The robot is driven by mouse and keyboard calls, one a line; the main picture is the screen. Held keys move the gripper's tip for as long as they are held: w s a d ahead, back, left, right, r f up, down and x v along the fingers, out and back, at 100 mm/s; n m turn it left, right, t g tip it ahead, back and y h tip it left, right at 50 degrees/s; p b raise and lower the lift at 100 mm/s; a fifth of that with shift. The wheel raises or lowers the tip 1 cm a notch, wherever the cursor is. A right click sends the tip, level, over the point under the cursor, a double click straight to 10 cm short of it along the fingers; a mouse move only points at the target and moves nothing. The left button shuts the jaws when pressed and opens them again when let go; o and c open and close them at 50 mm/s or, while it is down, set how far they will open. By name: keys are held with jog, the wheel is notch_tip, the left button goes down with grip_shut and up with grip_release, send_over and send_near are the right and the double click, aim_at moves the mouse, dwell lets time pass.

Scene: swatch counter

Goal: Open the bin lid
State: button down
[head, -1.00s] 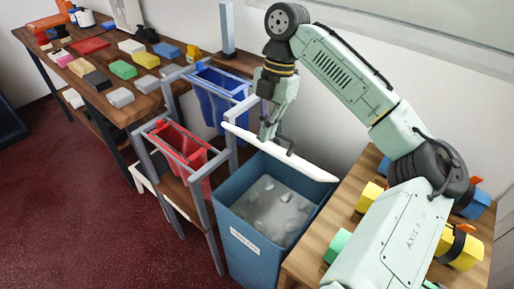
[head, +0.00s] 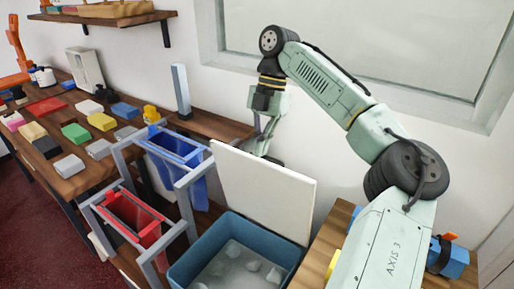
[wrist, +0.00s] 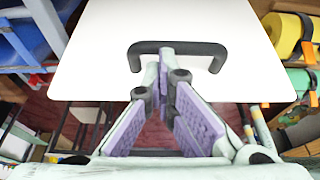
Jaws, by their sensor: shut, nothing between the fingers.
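The white bin lid (head: 265,190) stands raised, close to upright, at the back edge of the blue bin (head: 189,262). The bin's mouth is uncovered, and pale lumps show inside. My gripper (head: 264,142) is behind the lid, on its outer side, and its tips are partly hidden by the lid in the head view. In the wrist view, the lid (wrist: 110,25) fills the upper middle and carries a black bar handle (wrist: 204,48). My gripper's fingers (wrist: 166,52) are together, with their tips at the handle's middle; I cannot tell whether they touch it.
A red bin (head: 132,213) and a blue narrow bin (head: 178,150) hang in grey frames left of the lid. A wooden table (head: 115,165) with several coloured blocks stands at the left. A wooden surface (head: 318,262) lies right of the bin, and a wall is behind.

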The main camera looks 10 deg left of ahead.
jog(key=shift+d+f, duration=0.1)
jog(key=shift+f, duration=0.25)
